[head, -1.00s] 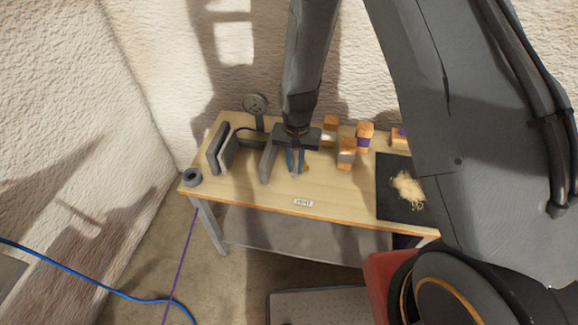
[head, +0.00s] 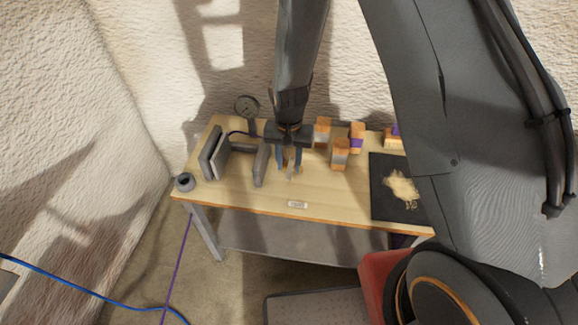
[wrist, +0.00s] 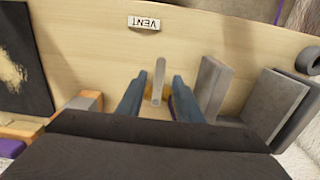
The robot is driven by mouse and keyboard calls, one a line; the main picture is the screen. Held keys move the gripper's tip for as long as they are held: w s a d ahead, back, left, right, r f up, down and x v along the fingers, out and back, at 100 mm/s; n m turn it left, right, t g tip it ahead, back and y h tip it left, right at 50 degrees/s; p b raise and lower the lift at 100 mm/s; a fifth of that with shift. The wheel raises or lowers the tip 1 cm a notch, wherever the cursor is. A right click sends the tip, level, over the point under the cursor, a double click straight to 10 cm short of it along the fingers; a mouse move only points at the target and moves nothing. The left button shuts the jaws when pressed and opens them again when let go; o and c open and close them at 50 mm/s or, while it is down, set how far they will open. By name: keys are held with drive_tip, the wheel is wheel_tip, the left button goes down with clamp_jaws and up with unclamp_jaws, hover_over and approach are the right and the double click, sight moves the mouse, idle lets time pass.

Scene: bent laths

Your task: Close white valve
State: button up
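A pale grey-white lever (wrist: 158,78), which looks like the valve's handle, stands over the table between my fingers in the wrist view. It shows small in the head view (head: 291,173). A yellowish part shows behind it; the rest of the valve is hidden by my gripper. My gripper (wrist: 160,80) is open, with one blue finger on each side of the lever and a visible gap to each. It also shows in the head view (head: 289,165), pointing down at the table. I cannot tell how far the valve is turned.
A "VENT" label (head: 298,205) lies near the table's (head: 240,196) front edge. Grey clamp-like plates (head: 215,155), a gauge (head: 247,106) and a grey ring (head: 185,182) are on the left. Wooden blocks (head: 340,153) and a black mat (head: 385,205) are on the right.

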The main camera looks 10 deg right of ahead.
sight(290, 172)
wheel_tip(290, 172, up, 6)
drive_tip(key=shift+f+b, duration=0.2)
drive_tip(key=shift+b, duration=0.15)
drive_tip(key=shift+r, duration=0.3)
drive_tip(key=s+d+r+n, duration=0.3)
drive_tip(key=s+d+r, duration=1)
drive_tip(key=s, duration=0.3)
drive_tip(key=shift+d+r+t, duration=0.25)
drive_tip(key=shift+r+t, duration=0.05)
drive_tip(key=shift+r, duration=0.15)
